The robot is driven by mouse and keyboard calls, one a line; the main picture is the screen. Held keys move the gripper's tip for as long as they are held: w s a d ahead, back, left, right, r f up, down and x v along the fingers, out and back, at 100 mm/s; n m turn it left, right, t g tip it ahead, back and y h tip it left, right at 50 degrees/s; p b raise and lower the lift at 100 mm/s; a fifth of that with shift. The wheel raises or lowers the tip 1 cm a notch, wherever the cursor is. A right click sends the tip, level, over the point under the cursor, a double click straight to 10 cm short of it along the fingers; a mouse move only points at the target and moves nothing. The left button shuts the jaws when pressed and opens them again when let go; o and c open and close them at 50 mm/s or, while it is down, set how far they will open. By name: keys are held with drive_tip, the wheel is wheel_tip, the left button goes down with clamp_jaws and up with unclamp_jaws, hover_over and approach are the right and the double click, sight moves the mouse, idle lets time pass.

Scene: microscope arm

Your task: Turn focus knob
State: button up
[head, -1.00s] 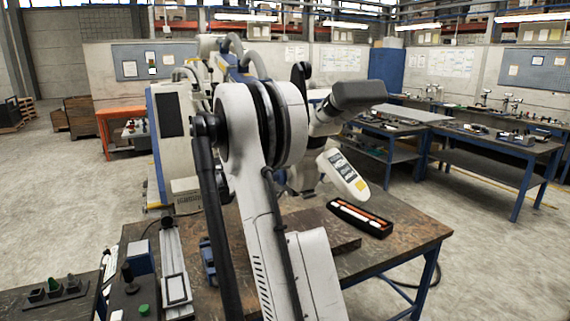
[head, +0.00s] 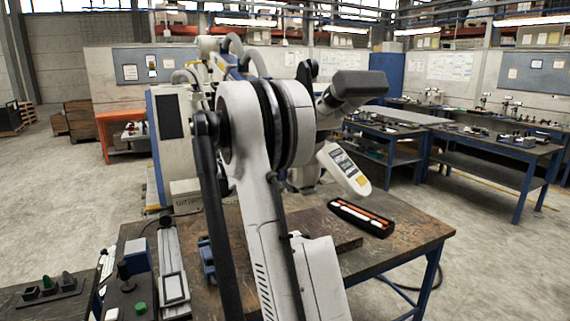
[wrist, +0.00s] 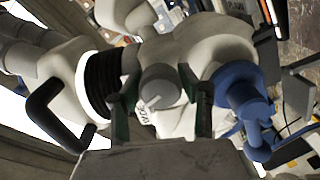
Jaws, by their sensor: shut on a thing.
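In the wrist view, a grey round knob (wrist: 160,84) sits in the middle on a pale rounded housing (wrist: 205,45). I take it to be the focus knob. My gripper (wrist: 161,98) has its two dark, green-edged fingers on either side of the knob and is shut on it. Part of the housing and a small printed label show behind the fingers. In the head view, a dark grey block-shaped head (head: 357,84) and a white panel with a display (head: 344,168) show right of the big white arm. The knob and my fingertips cannot be made out there.
A black curved handle (wrist: 58,112) and a blue joint (wrist: 240,88) flank the gripper closely. A worn table (head: 415,238) carries a black tray (head: 338,212) with orange and white items. A control box with a green button (head: 141,307) stands front left. Open floor lies right.

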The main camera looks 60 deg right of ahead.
drive_tip(key=shift+n+b, duration=0.45)
drive_tip(key=shift+n, duration=0.55)
drive_tip(key=o, duration=1.2)
drive_tip(key=shift+c, duration=0.2)
drive_tip(key=shift+a, duration=0.1)
drive_tip(key=v, duration=1.2)
